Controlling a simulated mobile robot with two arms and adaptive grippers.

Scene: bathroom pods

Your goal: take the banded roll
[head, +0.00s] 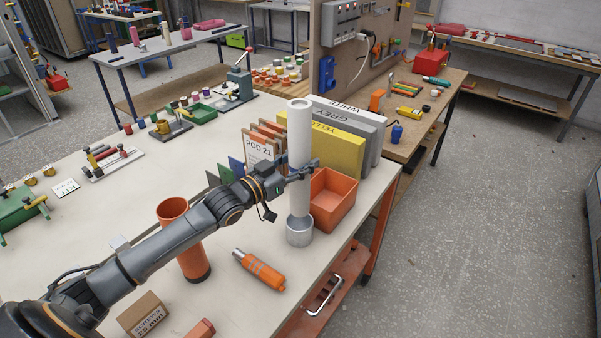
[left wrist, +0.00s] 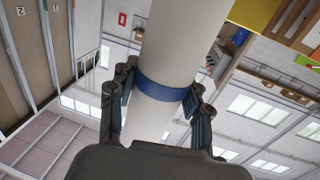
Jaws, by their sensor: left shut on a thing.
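The banded roll (head: 300,135) is a tall pale tube standing upright on the workbench (head: 105,203). Its lower end meets a short silver-grey cup (head: 300,232); I cannot tell how deep it sits. My left gripper (head: 303,171) reaches in from the left and is shut on the roll about halfway up. In the left wrist view the roll (left wrist: 180,50) rises between the fingers, and its blue band (left wrist: 162,88) lies right at the fingertips. My right gripper is not in view.
An orange bin (head: 334,203) stands close to the right of the roll. Yellow, grey and white binders (head: 337,147) stand behind it. An orange tube (head: 190,245) is under my left forearm, and an orange-handled tool (head: 262,270) lies in front. Above the roll is open.

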